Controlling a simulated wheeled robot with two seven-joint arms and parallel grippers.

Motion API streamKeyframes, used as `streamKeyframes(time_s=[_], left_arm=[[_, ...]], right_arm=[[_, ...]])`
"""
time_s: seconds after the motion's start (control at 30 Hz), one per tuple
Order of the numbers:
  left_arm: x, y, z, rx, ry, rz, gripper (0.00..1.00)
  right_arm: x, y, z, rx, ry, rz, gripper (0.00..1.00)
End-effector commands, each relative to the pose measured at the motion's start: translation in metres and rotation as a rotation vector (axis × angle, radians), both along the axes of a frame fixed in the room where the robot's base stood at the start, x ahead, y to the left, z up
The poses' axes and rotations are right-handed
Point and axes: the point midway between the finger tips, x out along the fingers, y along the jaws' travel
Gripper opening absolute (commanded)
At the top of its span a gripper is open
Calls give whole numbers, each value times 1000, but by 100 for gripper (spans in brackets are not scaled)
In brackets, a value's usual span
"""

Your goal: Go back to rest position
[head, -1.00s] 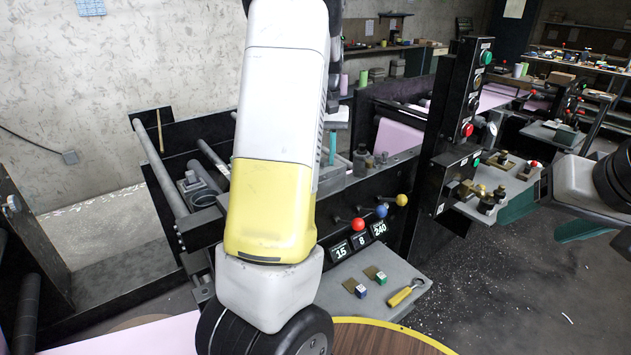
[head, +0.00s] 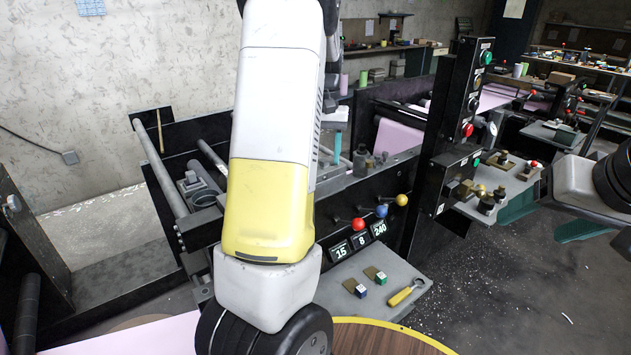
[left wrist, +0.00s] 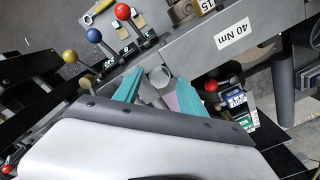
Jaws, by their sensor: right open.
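My left arm rises through the middle of the head view and covers much of my left gripper. A teal finger of the left gripper (head: 338,146) shows just right of the arm, over the machine. In the left wrist view both teal fingers of this gripper (left wrist: 160,75) are spread apart with nothing held between them. Beyond them lie the machine's grey ledge and a round metal part (left wrist: 159,76). My right gripper (head: 533,226) is at the right of the head view, with its teal fingers apart, above the floor and empty.
A machine with red, blue and yellow ball levers (head: 381,211) stands close to my left arm. A black button post (head: 462,110) stands between the arms. A grey shelf (head: 340,291) holds a yellow-handled tool (head: 404,293). A brown round table (head: 375,338) is at the bottom.

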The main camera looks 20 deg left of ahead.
Motion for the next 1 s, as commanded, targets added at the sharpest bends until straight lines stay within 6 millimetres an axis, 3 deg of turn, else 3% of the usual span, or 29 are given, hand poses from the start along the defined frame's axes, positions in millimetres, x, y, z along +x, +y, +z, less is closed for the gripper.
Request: streamKeyframes(time_s=[0.27, 0.47, 0.7, 1.0], left_arm=[[-2, -1, 1, -4, -3, -1, 48], [-24, -18, 27, -55, -69, -23, 48], [-87, -59, 74, -136, -218, -94, 48], [-177, -107, 106, -162, -411, -206, 48]], right_arm=[[0, 0, 0, 0, 0, 0, 70], [0, 0, 0, 0, 0, 0, 70], [0, 0, 0, 0, 0, 0, 70], [0, 0, 0, 0, 0, 0, 70]])
